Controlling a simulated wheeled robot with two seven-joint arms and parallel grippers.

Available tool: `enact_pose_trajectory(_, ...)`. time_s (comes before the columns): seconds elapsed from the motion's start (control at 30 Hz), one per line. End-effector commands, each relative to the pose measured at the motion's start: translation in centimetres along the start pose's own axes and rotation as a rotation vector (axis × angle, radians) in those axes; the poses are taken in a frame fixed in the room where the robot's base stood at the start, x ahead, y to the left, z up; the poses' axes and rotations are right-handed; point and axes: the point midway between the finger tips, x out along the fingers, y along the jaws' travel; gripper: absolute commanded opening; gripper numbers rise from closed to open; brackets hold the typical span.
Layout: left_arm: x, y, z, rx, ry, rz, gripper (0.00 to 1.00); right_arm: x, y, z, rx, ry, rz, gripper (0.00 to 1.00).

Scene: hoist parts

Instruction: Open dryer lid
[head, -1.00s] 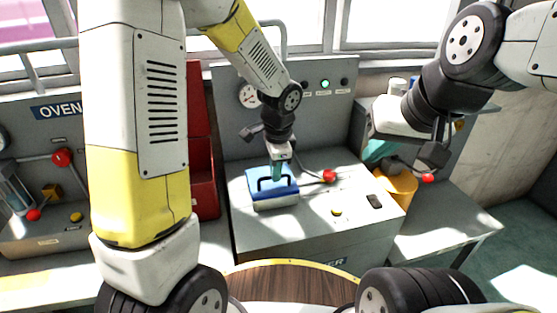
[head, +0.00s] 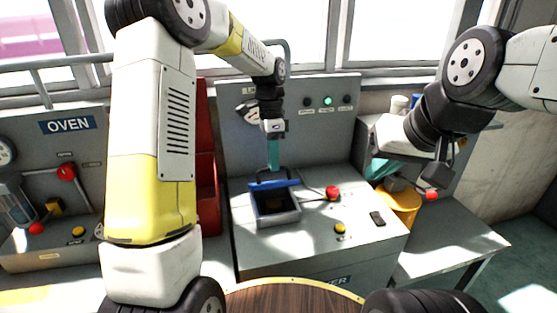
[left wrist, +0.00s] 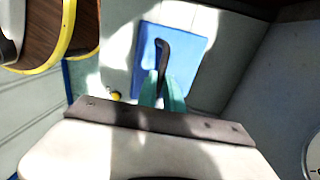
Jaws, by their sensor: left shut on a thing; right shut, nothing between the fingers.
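The dryer's blue lid (head: 274,184) stands raised at the back of its square opening (head: 272,203), whose dark inside shows in the head view. My left gripper (head: 272,168) is above the lid, shut on its dark handle (head: 258,179). In the left wrist view the teal fingers (left wrist: 162,92) close around the handle (left wrist: 163,55), with the blue lid (left wrist: 180,50) behind them. My right gripper (head: 436,178) is at the right, near the yellow container, shut and empty; its fingertips are hard to make out.
A red knob (head: 332,192), a yellow button (head: 340,228) and a dark pad (head: 377,218) are on the dryer top. A yellow container (head: 402,204) stands to the right. A red rack (head: 205,165) and the oven panel (head: 67,126) are at left.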

Motion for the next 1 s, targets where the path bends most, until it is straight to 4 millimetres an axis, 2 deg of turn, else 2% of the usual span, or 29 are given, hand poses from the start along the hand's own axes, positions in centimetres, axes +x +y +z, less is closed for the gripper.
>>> enact_pose_trajectory(0.1,0.09,-0.77,0.15,-0.005,0.0,-0.008,0.0,0.0,0.0,0.0,0.0,0.0,0.0,0.0)
enact_pose_trajectory(0.57,0.16,-0.93,0.27,-0.006,-0.002,-0.007,0.0,0.0,0.0,0.0,0.0,0.0,0.0,0.0)
enact_pose_trajectory(0.6,0.16,-0.92,0.28,-0.006,-0.003,-0.006,0.19,0.0,0.0,0.0,0.0,0.0,0.0,0.0)
enact_pose_trajectory(0.67,0.13,-0.87,0.25,-0.006,-0.003,-0.006,0.3,0.0,0.0,0.0,0.0,0.0,0.0,0.0)
enact_pose_trajectory(1.0,-0.17,-0.73,0.11,-0.003,-0.001,-0.005,0.32,0.0,0.0,0.0,0.0,0.0,0.0,0.0)
